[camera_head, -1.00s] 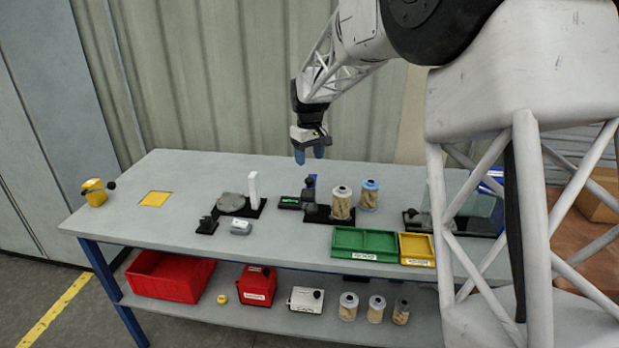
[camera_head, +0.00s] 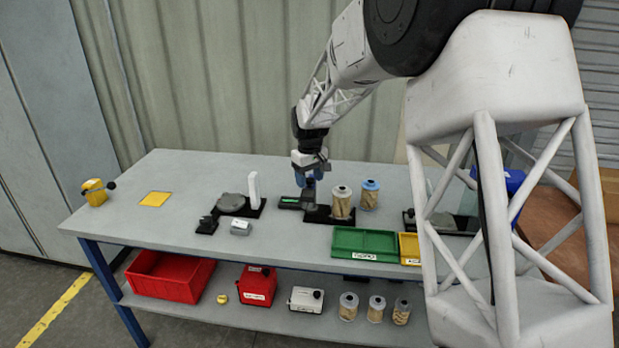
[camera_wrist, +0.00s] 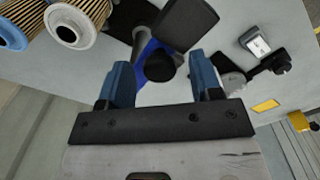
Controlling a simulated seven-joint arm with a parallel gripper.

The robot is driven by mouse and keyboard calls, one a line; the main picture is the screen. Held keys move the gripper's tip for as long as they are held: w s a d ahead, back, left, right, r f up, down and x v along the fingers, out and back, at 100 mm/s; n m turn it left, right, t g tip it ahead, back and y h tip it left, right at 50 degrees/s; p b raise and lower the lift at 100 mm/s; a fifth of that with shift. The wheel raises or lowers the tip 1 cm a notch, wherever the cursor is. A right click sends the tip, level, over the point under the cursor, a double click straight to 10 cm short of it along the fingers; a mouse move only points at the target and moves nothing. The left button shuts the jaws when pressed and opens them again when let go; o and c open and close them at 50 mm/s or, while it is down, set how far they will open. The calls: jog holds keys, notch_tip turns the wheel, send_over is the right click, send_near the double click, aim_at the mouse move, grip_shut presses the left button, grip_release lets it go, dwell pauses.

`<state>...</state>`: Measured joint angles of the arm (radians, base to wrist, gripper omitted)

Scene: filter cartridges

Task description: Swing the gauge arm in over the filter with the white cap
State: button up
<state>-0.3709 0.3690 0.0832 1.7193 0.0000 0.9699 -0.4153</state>
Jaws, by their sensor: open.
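The filter with the white cap (camera_head: 342,203) stands upright on the black gauge base (camera_head: 322,216); its cap also shows at top left of the wrist view (camera_wrist: 72,27). The dark gauge arm (camera_head: 308,196) is left of this filter and not over it. In the wrist view the gauge arm's black paddle (camera_wrist: 186,24) and a round black knob (camera_wrist: 159,68) show beside a blue post (camera_wrist: 150,50). My gripper (camera_wrist: 163,75) is open, pointing down, its blue fingers either side of the knob in that view. I cannot tell whether they touch it.
A blue-capped filter (camera_head: 370,195) stands just right of the white-capped one. A green tray (camera_head: 364,253) lies in front. A black base with a white upright (camera_head: 254,190) and a small grey block (camera_head: 241,227) are to the left. The left table top is mostly clear.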

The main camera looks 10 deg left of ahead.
grip_shut()
jog(key=shift+d, duration=0.1)
dwell(0.4)
jog(key=w+d+n, duration=0.6)
jog(key=n, duration=1.2)
jog(key=shift+w, duration=0.15)
jog(key=shift+r, duration=0.1)
dwell(0.4)
